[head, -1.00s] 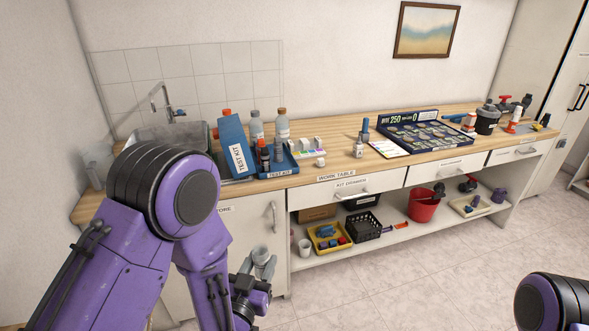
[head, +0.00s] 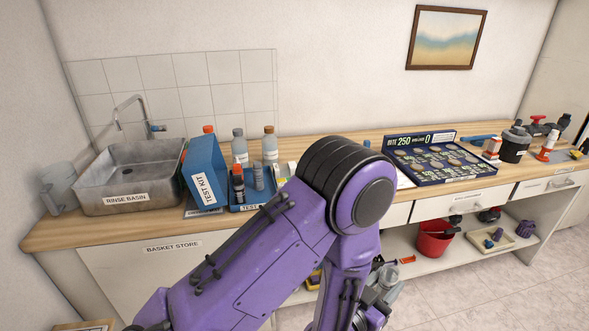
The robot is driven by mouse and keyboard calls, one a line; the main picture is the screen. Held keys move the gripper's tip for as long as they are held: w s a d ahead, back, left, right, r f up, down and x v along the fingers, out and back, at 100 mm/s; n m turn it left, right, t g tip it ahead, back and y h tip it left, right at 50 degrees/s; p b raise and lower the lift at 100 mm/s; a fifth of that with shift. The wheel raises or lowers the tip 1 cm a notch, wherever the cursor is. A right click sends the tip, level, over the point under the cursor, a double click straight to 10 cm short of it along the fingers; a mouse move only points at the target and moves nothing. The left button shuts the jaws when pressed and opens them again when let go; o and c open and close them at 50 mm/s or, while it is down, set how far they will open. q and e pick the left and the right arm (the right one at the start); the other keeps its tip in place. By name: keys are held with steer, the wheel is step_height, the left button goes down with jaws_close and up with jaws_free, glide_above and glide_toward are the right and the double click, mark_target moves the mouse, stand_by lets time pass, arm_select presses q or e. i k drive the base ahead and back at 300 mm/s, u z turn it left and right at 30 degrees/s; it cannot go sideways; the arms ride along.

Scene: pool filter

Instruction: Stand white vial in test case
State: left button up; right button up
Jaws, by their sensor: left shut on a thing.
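The blue test case (head: 244,209) stands open on the worktop, its raised lid (head: 204,172) marked TEST KIT. A dark bottle with a red top (head: 238,184) and a grey bottle (head: 258,177) stand in its tray. My left arm crosses in front and hides the tray's right part. My left gripper (head: 386,279) is low in front of the shelf, well right of and below the case. It is shut on a small pale thing; I cannot tell whether this is the white vial. No other white vial can be made out. My right gripper is out of view.
A metal rinse basin (head: 128,184) is left of the case. A dark display board (head: 440,160) and a black pot (head: 514,145) are to the right. A red bucket (head: 434,241) sits on the shelf below.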

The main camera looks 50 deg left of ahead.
mark_target(252, 187)
steer(key=u, duration=0.05)
steer(key=i, duration=0.8)
steer(key=u, duration=0.95)
steer(key=i, duration=0.55)
steer(key=u, duration=0.6)
